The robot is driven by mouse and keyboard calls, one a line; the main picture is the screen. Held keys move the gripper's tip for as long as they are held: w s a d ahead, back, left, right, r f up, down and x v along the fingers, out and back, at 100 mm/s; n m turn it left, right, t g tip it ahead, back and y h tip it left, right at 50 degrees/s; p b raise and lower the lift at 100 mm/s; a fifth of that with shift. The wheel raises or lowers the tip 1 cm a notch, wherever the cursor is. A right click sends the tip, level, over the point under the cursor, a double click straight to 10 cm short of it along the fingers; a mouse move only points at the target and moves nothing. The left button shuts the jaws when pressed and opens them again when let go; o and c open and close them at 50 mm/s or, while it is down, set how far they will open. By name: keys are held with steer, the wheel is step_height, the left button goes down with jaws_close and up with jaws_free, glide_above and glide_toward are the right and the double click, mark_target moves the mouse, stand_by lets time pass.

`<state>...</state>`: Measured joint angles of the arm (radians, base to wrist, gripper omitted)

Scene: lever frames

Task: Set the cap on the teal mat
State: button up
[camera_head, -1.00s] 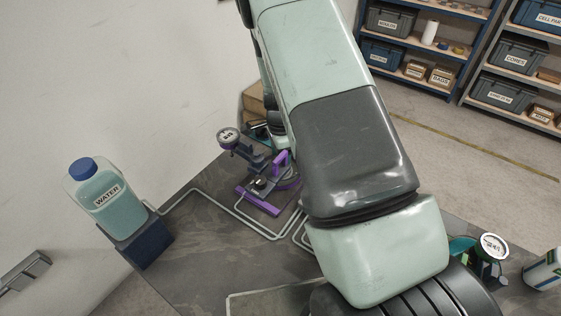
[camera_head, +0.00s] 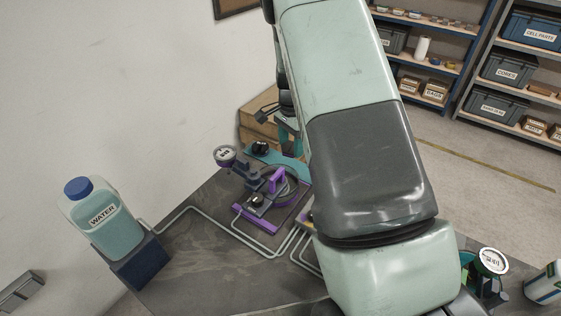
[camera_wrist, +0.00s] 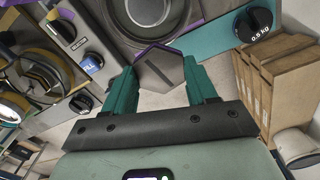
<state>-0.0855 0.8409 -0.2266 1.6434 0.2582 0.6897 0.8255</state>
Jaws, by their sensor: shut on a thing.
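In the wrist view my gripper (camera_wrist: 160,85) has its teal fingers shut on a dark grey hexagonal piece, which I take to be the cap (camera_wrist: 158,66). The teal mat (camera_wrist: 213,38) lies beyond and to the right of the held piece, with a black 0.5 kg weight (camera_wrist: 254,21) on it. In the head view the mat (camera_head: 285,160) lies behind the purple-framed device, partly hidden by my arm. My gripper (camera_head: 288,135) shows there only in part, over the mat's far side, and the cap cannot be made out.
The purple-framed device (camera_head: 262,190) with a dial stands before the mat. Cardboard boxes (camera_wrist: 280,70) stand to the mat's right in the wrist view. A water jug (camera_head: 102,215) stands at the left. Pipes cross the grey tabletop, whose front left part is otherwise clear.

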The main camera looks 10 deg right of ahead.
steer(key=w+d+f+n, duration=0.1)
steer(key=d+f, duration=0.1)
steer(key=w+d+f+n, duration=0.1)
steer(key=f, duration=0.2)
steer(key=d+f+n, duration=0.1)
steer(key=d+f, duration=0.1)
steer(key=f, duration=0.1)
steer(key=shift+w+d+n, duration=0.3)
steer(key=shift+w, duration=0.1)
steer(key=shift+f, duration=2.2)
steer(key=shift+f, duration=0.1)
steer(key=o, duration=1.4)
